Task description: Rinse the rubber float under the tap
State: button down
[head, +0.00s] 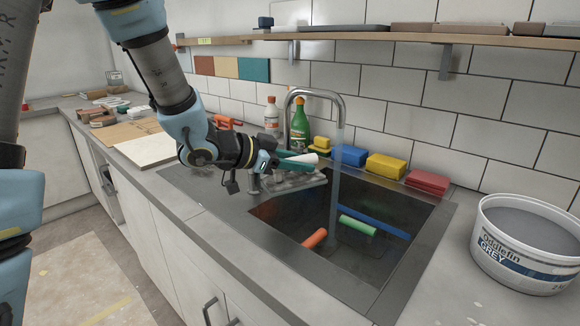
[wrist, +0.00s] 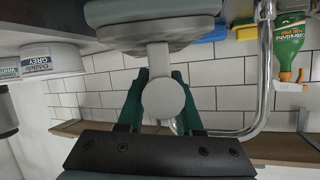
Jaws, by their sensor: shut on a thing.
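My gripper (head: 287,162) reaches over the left edge of the sink (head: 262,204) with teal fingers. It is shut on the rubber float (head: 308,158), whose pale handle shows between the fingers. In the wrist view, my gripper (wrist: 162,92) has a finger on each side of the float's grey round handle end (wrist: 165,98), with its flat pad beyond. The pad's face is hidden. The chrome tap (head: 314,92) arches over the sink, and a stream of water (head: 336,165) falls from it. The float is left of the stream, apparently clear of it.
An orange roller (head: 314,238), a green one (head: 357,225) and a blue strip (head: 385,227) lie in the sink. Bottles (head: 300,128) and coloured sponges (head: 427,181) line its back. A bucket (head: 485,250) stands right. A shelf (head: 400,38) runs above.

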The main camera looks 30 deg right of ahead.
jog(key=r+b+x, duration=0.1)
jog(key=x, duration=0.7)
jog(key=shift+w+d+r, duration=0.2)
jog(key=shift+w+d, duration=0.3)
jog(key=shift+w, duration=0.05)
jog(key=shift+s, duration=0.15)
jog(key=shift+s, duration=0.45)
jog(key=shift+w, duration=0.2)
jog(key=shift+w, duration=0.45)
dwell(0.3)
jog(key=shift+s+a+p, duration=0.2)
jog(key=shift+a+p, duration=0.05)
jog(key=shift+a, duration=1.75)
jog(key=shift+s+a+p, duration=0.2)
jog(key=shift+a+p, duration=0.05)
jog(key=shift+a, duration=1.75)
